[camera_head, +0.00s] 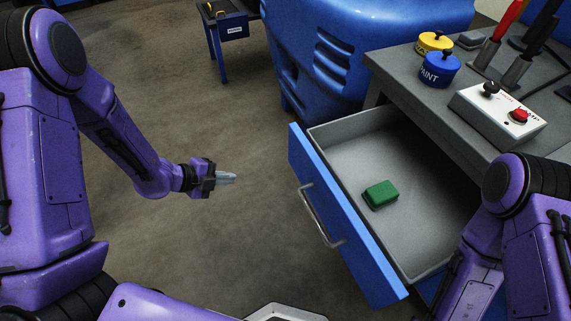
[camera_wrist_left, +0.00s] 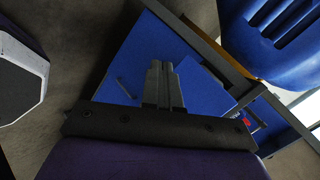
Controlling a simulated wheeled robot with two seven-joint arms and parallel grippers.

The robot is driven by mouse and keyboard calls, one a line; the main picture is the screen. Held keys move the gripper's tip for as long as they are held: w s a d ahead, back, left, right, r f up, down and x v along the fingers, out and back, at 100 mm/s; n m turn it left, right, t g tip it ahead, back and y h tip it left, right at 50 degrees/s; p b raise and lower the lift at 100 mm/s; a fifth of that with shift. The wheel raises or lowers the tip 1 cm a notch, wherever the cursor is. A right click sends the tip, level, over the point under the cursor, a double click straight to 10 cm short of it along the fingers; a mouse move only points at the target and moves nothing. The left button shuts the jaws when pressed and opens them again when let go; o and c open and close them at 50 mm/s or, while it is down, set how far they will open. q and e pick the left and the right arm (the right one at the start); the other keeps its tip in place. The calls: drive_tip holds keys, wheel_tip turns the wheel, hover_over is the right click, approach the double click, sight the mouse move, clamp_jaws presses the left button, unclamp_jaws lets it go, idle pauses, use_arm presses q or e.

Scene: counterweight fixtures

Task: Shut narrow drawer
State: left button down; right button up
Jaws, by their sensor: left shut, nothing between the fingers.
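The narrow drawer stands open under the grey bench on the right of the head view. Its blue front (camera_head: 340,215) carries a metal handle (camera_head: 321,214), and its grey tray holds a small green block (camera_head: 381,194). My left gripper (camera_head: 229,178) is shut and empty, left of the drawer front and apart from it. In the left wrist view the shut fingers (camera_wrist_left: 163,84) show against blue surfaces (camera_wrist_left: 165,55). My right arm enters at the lower right of the head view, but its gripper is hidden or out of frame.
A large blue machine (camera_head: 350,40) stands behind the drawer. The floor (camera_head: 220,110) around my left gripper is clear.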

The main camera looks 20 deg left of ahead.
use_arm(q)
drive_tip(key=s+d+r+m+t+h, duration=0.1)
drive_tip(key=d+r+m+t+h, duration=0.1)
drive_tip(key=d+r+m+h, duration=0.3)
drive_tip(key=m+p, duration=0.1)
approach(296, 160)
drive_tip(key=shift+y, duration=0.3)
drive_tip(key=x, duration=0.5)
drive_tip(key=shift+d+r, duration=0.15)
drive_tip(key=shift+r, duration=0.1)
drive_tip(key=shift+w+d, duration=0.4)
drive_tip(key=shift+d, duration=0.15)
